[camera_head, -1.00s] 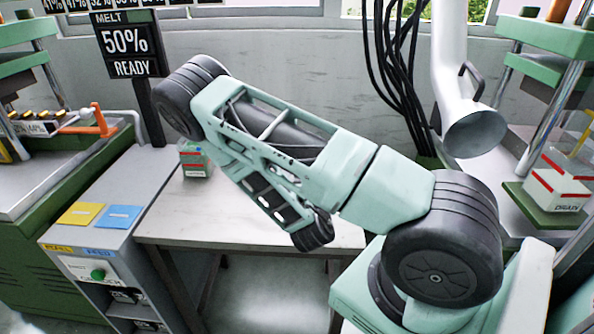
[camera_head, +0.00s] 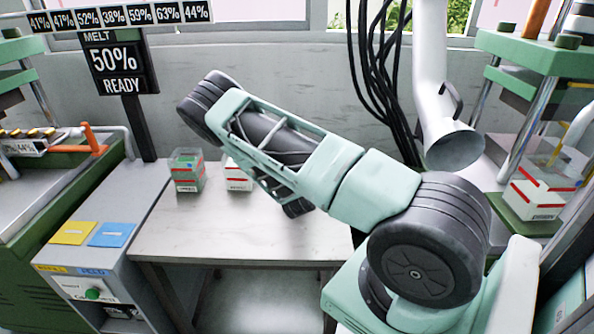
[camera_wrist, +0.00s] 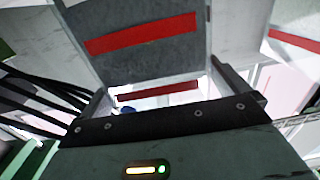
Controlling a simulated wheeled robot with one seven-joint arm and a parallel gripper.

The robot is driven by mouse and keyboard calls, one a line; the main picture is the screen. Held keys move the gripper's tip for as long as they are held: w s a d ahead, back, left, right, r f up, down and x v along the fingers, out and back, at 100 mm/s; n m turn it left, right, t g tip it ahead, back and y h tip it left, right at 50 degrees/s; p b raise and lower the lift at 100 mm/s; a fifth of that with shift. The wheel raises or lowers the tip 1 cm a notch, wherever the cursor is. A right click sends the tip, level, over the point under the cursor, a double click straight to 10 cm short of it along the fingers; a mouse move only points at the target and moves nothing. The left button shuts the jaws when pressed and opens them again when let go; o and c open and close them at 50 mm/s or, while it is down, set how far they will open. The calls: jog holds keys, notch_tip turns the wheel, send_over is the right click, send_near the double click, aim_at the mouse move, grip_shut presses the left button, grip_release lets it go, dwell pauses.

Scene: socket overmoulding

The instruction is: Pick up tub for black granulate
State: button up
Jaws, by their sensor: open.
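On the table (camera_head: 200,239) stand two clear tubs with red bands. The left tub (camera_head: 187,181) shows something green inside. The right tub (camera_head: 238,182) is pale and partly hidden behind my arm; I cannot tell which holds black granulate. In the wrist view, a grey tub wall with a red band (camera_wrist: 143,35) fills the top centre, and another red-banded surface (camera_wrist: 157,91) shows between my fingers. My gripper (camera_wrist: 162,80) is open, with a finger at each side of the view. Contact with the tub cannot be told.
A grey cabinet with yellow (camera_head: 74,233) and blue (camera_head: 111,235) pads stands left of the table. A sign post (camera_head: 138,125) rises behind it. A white duct (camera_head: 445,130) hangs at right. Another red-banded tub (camera_head: 540,197) stands on the right press.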

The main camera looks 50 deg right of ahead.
jog(key=shift+x, duration=0.9)
jog(key=shift+c, duration=0.3)
jog(key=c, duration=1.6)
jog(key=shift+r, duration=0.1)
